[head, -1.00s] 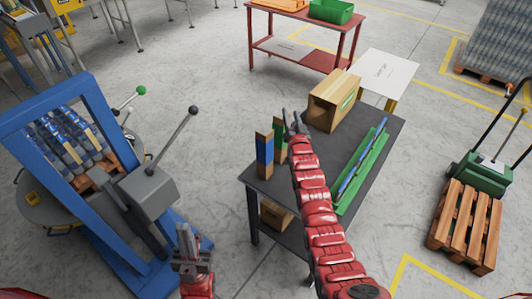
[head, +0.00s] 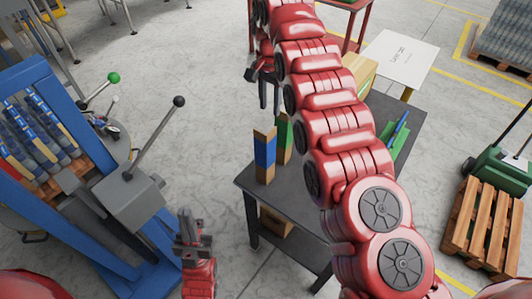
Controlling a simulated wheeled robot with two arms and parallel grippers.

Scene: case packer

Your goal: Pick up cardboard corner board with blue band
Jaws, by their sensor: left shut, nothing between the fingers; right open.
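The cardboard corner board with the blue band (head: 264,152) stands upright on the near left corner of the dark table (head: 246,182). A second corner board with a green band (head: 284,132) stands just behind it, to its right. My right gripper (head: 267,92) is open and empty, pointing down in the picture above the blue-banded board and apart from it. My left gripper (head: 191,222) is shut and empty, to the lower left of the table, pointing up in the picture.
My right arm hides much of the tabletop and most of the cardboard box (head: 362,72). A green tray (head: 401,142) with a blue item is partly hidden. A lever machine with a blue frame (head: 80,120) stands left. A pallet truck (head: 497,165) is right.

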